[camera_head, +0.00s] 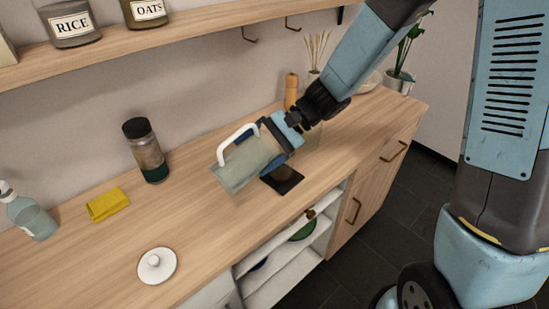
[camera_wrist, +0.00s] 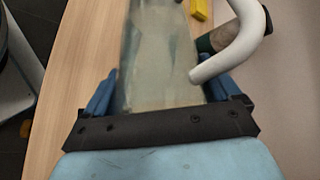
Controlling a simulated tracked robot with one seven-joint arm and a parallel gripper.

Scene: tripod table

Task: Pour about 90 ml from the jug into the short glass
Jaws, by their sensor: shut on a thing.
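My gripper (camera_head: 272,142) is shut on the jug (camera_head: 243,166), a clear, pale vessel with a white handle (camera_head: 238,134). The jug is held above the counter and tilted far over, its far end pointing left and down in the head view. In the wrist view the jug (camera_wrist: 158,70) extends away between the blue fingers, with the white handle (camera_wrist: 242,45) on the right. The liquid level inside is hard to tell. I cannot make out the short glass for certain in either view. A dark square mat (camera_head: 285,181) lies on the counter below and right of the jug.
On the wooden counter (camera_head: 95,260) are a dark-lidded jar (camera_head: 146,150), a yellow cloth or sponge (camera_head: 108,204), a soap bottle (camera_head: 30,215) and a round white lid (camera_head: 157,266). A wooden mill (camera_head: 291,90) stands behind my gripper. A shelf with jars hangs above.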

